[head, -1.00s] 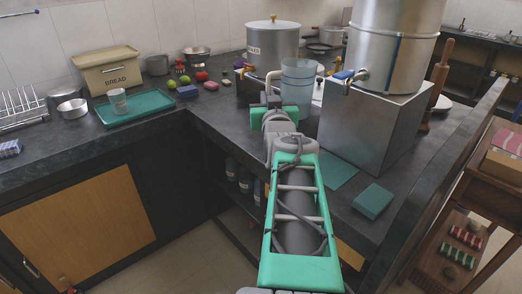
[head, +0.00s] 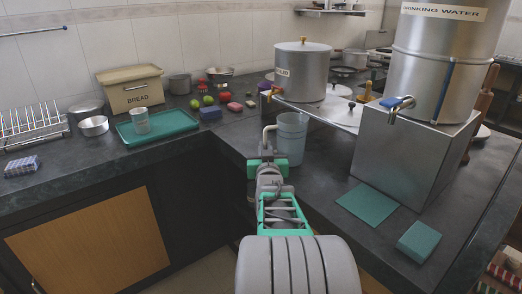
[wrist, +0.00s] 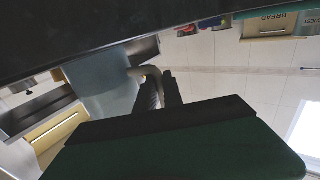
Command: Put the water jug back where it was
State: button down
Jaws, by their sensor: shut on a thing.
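The water jug (head: 292,140) is a translucent blue-green vessel with a pale beige handle. It is upright near the counter's inner corner, left of the drinking water canister (head: 437,62). Its base is partly hidden by my arm, so I cannot tell whether it touches the counter. My gripper (head: 267,158) is shut on the handle, at the jug's left side. In the wrist view, the jug (wrist: 103,85) and its curved handle show beyond the dark fingers (wrist: 158,92).
A steel block (head: 405,150) carries the canister with its blue-levered tap. A teal mat (head: 368,203) and teal block (head: 418,241) lie in front. A lidded pot (head: 302,72) stands behind the jug. A green tray (head: 160,132) with a cup is left. Bare counter lies between.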

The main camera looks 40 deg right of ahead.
jog(key=shift+s+d+r, duration=0.2)
jog(key=shift+s+d, duration=0.05)
jog(key=shift+d, duration=0.05)
jog(key=shift+f, duration=0.2)
jog(key=c, duration=1.5)
grip_release()
